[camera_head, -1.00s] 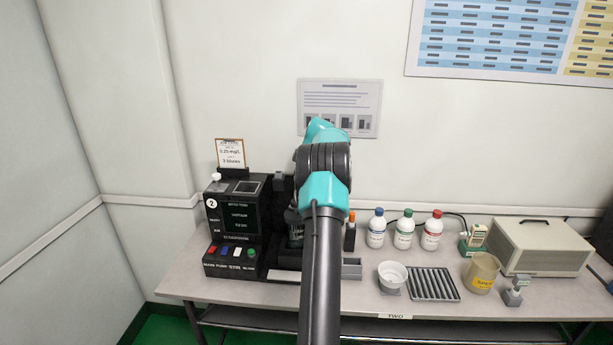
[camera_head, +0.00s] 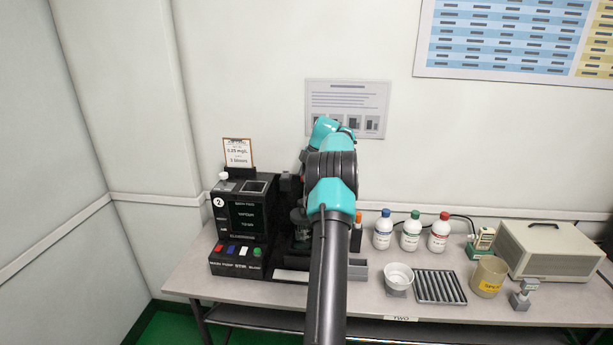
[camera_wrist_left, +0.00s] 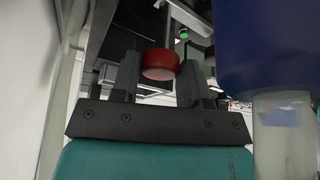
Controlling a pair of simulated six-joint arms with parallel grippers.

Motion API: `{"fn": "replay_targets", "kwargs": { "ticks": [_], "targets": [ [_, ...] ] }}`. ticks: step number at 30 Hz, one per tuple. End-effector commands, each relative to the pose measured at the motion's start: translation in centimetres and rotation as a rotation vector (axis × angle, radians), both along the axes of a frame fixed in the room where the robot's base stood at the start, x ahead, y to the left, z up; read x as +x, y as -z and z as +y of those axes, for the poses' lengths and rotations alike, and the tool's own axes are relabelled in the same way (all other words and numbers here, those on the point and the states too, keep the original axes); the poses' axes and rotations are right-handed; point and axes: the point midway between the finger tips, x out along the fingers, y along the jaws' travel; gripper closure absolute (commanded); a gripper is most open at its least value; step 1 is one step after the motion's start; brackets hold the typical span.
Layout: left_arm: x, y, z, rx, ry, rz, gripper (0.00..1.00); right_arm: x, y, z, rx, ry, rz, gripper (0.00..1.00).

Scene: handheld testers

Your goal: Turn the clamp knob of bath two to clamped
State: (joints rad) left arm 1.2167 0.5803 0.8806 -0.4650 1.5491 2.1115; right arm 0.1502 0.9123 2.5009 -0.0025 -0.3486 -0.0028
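Bath two is the black tester (camera_head: 238,215) with a round "2" label, at the left end of the bench. In the left wrist view a red round knob (camera_wrist_left: 160,63) sits between the two dark fingers of my left gripper (camera_wrist_left: 159,72). The fingers appear against the knob's left and right sides, shut on it. In the head view my left arm (camera_head: 328,215) covers the right part of the tester, hiding the gripper and the knob. The knob's setting cannot be read. My right gripper is not in view.
A large blue cylinder (camera_wrist_left: 265,45) over a clear tube fills the right of the wrist view, close to the gripper. Right of the arm stand several bottles (camera_head: 411,232), a white bowl (camera_head: 398,277), a ribbed rack (camera_head: 440,287), a yellow-labelled beaker (camera_head: 488,277) and a beige box (camera_head: 548,250).

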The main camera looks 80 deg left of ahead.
Motion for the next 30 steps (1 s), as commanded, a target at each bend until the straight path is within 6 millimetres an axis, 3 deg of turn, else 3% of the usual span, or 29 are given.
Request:
{"fn": "replay_targets", "kwargs": {
  "ticks": [6,17,30],
  "targets": [
    [0.0,0.0,0.0,0.0,0.001,0.0,0.39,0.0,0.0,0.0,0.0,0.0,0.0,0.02],
    [0.2,-0.4,0.0,0.001,0.001,0.0,0.39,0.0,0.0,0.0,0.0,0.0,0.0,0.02],
    [2.0,-4.7,0.3,0.002,0.002,-0.002,0.39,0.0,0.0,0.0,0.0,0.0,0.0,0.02]
  ]
}}
